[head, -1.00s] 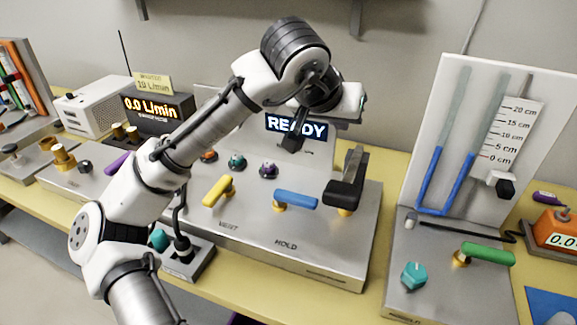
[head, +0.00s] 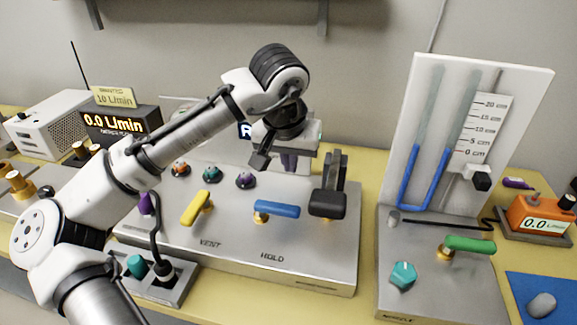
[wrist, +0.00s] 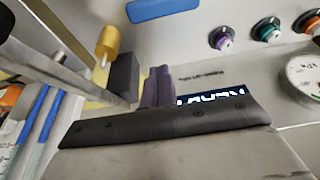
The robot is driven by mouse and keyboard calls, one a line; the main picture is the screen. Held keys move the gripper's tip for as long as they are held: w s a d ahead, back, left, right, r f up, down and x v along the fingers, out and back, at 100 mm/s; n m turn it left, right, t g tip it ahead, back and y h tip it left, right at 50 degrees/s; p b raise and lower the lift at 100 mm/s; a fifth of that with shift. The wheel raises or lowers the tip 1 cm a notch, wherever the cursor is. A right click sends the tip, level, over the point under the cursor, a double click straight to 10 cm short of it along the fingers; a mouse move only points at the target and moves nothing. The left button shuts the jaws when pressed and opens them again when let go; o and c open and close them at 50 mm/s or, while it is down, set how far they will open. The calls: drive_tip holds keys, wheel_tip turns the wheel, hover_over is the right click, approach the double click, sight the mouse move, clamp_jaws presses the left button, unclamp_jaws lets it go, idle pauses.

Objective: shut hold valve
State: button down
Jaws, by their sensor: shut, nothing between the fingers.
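The hold valve's blue handle (head: 276,209) lies crosswise on a brass stem, above the word HOLD on the grey panel (head: 300,262). Its bar also shows at the top edge of the wrist view (wrist: 165,8). My gripper (head: 289,161) is above and behind the blue handle, apart from it, in front of the display. Its purplish fingers (wrist: 157,86) are together with nothing between them. They partly hide the display (wrist: 212,98).
A black lever (head: 328,205) stands close right of the blue handle; the yellow VENT handle (head: 197,207) is left. Several coloured knobs line the panel's back. A tube gauge (head: 470,130) and green handle (head: 470,245) are at right. The flow readout (head: 120,124) shows 0.0 L/min.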

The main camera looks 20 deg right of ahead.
sight(277, 211)
drive_tip(key=x, duration=0.7)
drive_tip(key=shift+f, duration=0.2)
drive_tip(key=shift+s+a+f+p, duration=0.1)
drive_tip(key=shift+s+a+p, duration=0.25)
drive_tip(key=shift+s+a, duration=0.35)
drive_tip(key=shift+s+a+p, duration=0.3)
drive_tip(key=shift+s+a, duration=0.05)
drive_tip(key=shift+s, duration=0.5)
